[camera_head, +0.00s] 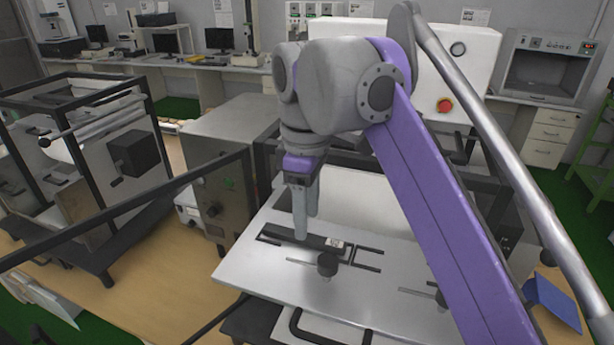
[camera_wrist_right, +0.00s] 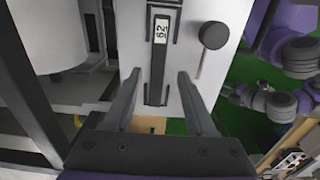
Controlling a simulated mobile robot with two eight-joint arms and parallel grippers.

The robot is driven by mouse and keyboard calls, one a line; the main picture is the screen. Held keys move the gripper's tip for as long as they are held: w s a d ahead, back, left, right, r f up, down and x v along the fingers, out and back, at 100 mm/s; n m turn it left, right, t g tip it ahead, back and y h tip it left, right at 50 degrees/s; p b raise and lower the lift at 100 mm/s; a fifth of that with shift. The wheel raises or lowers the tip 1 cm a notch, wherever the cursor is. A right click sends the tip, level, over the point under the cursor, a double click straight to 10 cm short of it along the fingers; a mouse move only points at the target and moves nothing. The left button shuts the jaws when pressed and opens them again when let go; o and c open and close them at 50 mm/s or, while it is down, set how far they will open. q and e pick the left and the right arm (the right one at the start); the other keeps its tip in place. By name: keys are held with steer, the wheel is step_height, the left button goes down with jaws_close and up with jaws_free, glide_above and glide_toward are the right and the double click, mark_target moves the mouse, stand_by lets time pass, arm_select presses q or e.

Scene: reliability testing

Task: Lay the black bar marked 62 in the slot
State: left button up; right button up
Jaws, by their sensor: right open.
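The black bar (camera_head: 295,236) with a white label lies flat on the light metal plate (camera_head: 250,275). In the right wrist view the bar (camera_wrist_right: 157,68) shows its label, marked 62. Thin dark slot brackets (camera_head: 368,252) lie on the plate at the bar's labelled end. My right gripper (camera_head: 304,232) points down over the bar. In the right wrist view its open fingers (camera_wrist_right: 159,76) stand on either side of the bar's line, with nothing held. My left gripper is not in view.
A black knob (camera_head: 327,264) stands on the plate close to the bar; it also shows in the right wrist view (camera_wrist_right: 213,36). A grey control box (camera_head: 215,170) stands left of the plate. A black-framed rig (camera_head: 80,160) is farther left. A blue item (camera_head: 553,303) lies at right.

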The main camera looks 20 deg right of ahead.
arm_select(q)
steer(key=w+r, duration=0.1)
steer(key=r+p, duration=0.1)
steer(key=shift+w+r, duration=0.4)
arm_select(e)
step_height(320, 180, up, 8)
steer(key=shift+r, duration=0.2)
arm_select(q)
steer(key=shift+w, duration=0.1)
arm_select(e)
steer(key=shift+w, duration=0.15)
